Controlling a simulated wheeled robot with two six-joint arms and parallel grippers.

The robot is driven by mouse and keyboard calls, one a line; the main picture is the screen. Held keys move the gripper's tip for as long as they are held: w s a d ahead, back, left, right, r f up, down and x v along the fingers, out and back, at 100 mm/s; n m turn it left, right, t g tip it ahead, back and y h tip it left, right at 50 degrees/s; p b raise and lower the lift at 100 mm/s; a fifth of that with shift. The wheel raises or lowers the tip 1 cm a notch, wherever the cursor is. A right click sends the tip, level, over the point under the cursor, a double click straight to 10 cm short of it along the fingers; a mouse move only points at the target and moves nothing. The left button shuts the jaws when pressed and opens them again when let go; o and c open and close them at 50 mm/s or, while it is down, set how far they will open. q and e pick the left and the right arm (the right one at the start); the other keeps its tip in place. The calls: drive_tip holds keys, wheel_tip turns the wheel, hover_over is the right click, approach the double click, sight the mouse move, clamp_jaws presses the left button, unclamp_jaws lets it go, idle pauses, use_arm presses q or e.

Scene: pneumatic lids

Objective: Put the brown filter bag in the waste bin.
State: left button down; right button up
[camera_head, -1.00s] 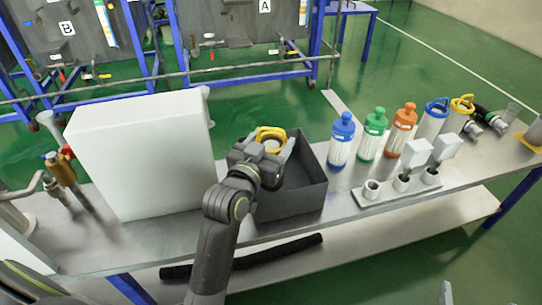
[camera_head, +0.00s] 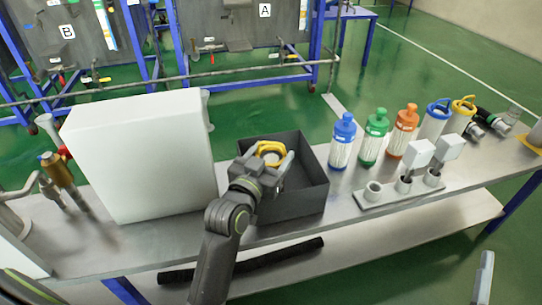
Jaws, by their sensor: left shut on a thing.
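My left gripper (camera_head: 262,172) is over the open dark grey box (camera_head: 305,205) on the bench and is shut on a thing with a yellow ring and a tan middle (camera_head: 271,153). It looks like the filter bag, but my gripper hides its lower part and I cannot tell if it touches the box. This box is the only open bin-like container that I see. A pale grey piece (camera_head: 485,276) at the lower right looks like part of my right gripper; its jaws cannot be made out.
A large white box (camera_head: 140,158) stands just left of the dark box. A brass valve (camera_head: 58,170) is at the left.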

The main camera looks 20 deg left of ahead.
idle(0.3)
use_arm(q)
drive_tip(key=shift+c, duration=1.4)
unclamp_jaws()
drive_tip(key=shift+f, duration=0.1)
drive_tip(key=shift+r, duration=0.2)
